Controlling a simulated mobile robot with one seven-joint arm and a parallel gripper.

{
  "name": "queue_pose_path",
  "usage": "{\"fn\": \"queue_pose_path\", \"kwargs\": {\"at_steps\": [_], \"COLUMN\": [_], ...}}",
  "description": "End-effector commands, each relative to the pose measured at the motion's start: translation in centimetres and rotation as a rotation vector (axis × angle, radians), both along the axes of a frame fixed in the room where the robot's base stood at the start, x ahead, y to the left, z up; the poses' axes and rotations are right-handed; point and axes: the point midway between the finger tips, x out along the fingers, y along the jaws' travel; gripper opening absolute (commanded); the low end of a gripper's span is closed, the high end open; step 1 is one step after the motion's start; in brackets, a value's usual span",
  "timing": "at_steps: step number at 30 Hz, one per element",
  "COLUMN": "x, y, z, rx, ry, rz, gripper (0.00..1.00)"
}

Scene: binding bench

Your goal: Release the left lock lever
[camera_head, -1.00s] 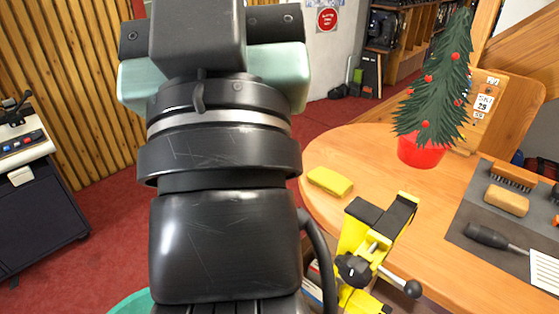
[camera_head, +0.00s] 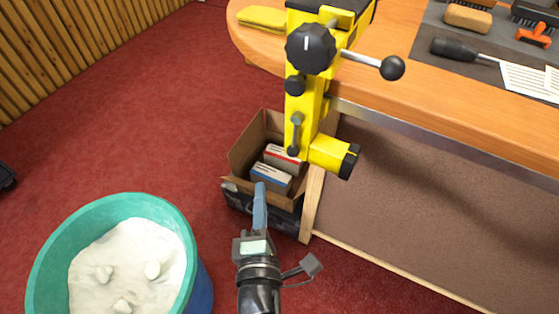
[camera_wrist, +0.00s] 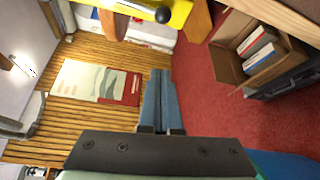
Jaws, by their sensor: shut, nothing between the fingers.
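A yellow vise (camera_head: 306,105) is clamped to the edge of the wooden bench in the head view. In the wrist view, my gripper (camera_wrist: 160,74) is shut, and part of the yellow vise (camera_wrist: 180,10) shows at the top edge.
An open cardboard box (camera_head: 240,150) with small cartons stands under the vise, behind my gripper in the picture. A green bin (camera_head: 50,240) with white material stands at lower left.

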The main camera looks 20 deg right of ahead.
Motion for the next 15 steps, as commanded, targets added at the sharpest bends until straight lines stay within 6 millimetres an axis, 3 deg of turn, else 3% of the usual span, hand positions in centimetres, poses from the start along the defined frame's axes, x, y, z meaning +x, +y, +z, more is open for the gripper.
{"fn": "queue_pose_path", "kwargs": {"at_steps": [8, 15], "x": [0.5, 3.4], "y": [-0.2, -1.4], "z": [0.2, 0.0], "rx": [0.002, 0.002], "ry": [-0.004, -0.006], "rz": [-0.001, -0.001], "gripper": [0.0, 0.0]}}
